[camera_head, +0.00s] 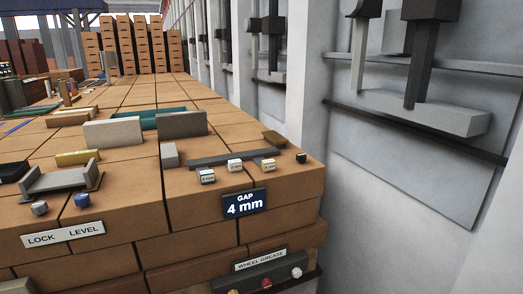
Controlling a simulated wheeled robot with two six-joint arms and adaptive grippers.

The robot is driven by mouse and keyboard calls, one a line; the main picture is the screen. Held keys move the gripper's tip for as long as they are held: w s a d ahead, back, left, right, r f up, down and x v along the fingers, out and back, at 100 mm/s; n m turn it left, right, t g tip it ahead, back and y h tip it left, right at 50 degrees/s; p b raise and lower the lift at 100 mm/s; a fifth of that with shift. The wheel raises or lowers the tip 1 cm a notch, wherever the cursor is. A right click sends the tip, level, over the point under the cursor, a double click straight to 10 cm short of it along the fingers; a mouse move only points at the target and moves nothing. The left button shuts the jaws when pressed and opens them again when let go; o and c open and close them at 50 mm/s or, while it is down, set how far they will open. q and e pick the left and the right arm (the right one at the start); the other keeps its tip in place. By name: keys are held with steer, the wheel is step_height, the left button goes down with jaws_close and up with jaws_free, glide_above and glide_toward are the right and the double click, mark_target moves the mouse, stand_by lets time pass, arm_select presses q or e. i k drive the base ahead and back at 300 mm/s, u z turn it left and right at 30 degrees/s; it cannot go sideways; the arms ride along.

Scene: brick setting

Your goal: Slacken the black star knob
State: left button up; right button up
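A small black knob-like piece (301,158) sits near the right front edge of the brick bench, to the right of three small light labelled blocks. It is too small to tell whether it is star-shaped. No gripper of mine shows in the head view, so nothing of mine is seen touching it.
A blue "GAP 4 mm" sign (245,204) is on the front edge. A grey knob (40,208) and a blue knob (82,200) stand above the "LOCK LEVEL" label (64,234). A grey bar (235,157) lies behind the small blocks. A white wall (350,200) rises right.

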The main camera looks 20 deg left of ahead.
mark_target(301, 158)
steer(key=u, duration=0.8)
steer(key=i, duration=0.85)
steer(key=u, duration=0.75)
